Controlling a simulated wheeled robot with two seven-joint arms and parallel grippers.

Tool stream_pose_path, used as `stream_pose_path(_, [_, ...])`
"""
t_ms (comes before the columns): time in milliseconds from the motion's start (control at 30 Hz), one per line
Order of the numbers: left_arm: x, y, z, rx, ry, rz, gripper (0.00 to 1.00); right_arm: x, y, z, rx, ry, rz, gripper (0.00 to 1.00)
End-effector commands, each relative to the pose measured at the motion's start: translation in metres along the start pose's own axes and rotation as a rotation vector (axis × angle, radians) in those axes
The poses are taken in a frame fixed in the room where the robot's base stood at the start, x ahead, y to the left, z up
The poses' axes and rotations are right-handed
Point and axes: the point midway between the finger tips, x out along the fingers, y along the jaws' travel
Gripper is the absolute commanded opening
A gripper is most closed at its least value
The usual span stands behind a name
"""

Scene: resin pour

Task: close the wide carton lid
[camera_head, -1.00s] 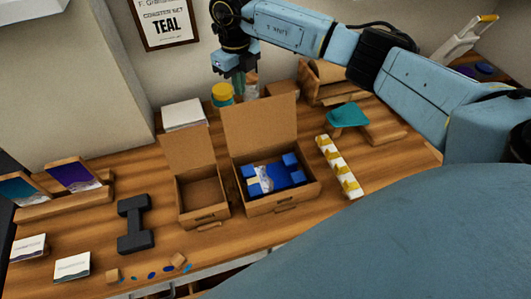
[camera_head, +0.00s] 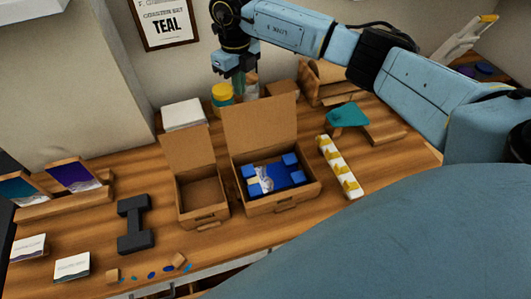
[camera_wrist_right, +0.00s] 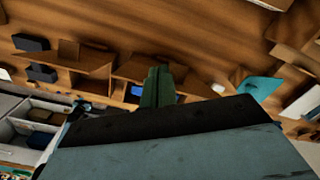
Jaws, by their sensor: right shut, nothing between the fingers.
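The wide carton (camera_head: 285,202) stands open in the middle of the table, its tall brown lid (camera_head: 260,124) upright at its back edge. Inside lie a blue item (camera_head: 288,176) with lighter blue corners and a pale crumpled piece (camera_head: 266,179). My right gripper (camera_head: 239,84) is above and behind the lid's top edge, pointing down, apart from the lid as far as I can tell. Its green fingers (camera_wrist_right: 157,86) are shut and empty in the right wrist view, in front of brown carton panels and a bit of blue. My left gripper is out of view.
A narrower open carton (camera_head: 202,200) stands just left, its lid (camera_head: 188,150) also upright. A yellow-lidded jar (camera_head: 222,96) and small box (camera_head: 282,88) stand behind. A white strip with yellow pieces (camera_head: 341,168) lies right. A dark dumbbell-shaped block (camera_head: 134,224) lies left.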

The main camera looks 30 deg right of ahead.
Motion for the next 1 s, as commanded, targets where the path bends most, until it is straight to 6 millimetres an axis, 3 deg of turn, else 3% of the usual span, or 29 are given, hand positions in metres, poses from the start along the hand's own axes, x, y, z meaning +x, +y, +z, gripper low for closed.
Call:
stream_pose_path(467, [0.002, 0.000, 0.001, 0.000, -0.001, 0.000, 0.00, 0.002, 0.000, 0.000, 0.000, 0.000, 0.000, 0.00])
stream_pose_path(1000, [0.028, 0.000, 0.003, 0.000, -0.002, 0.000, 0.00, 0.044, 0.000, 0.000, -0.001, 0.001, 0.000, 0.00])
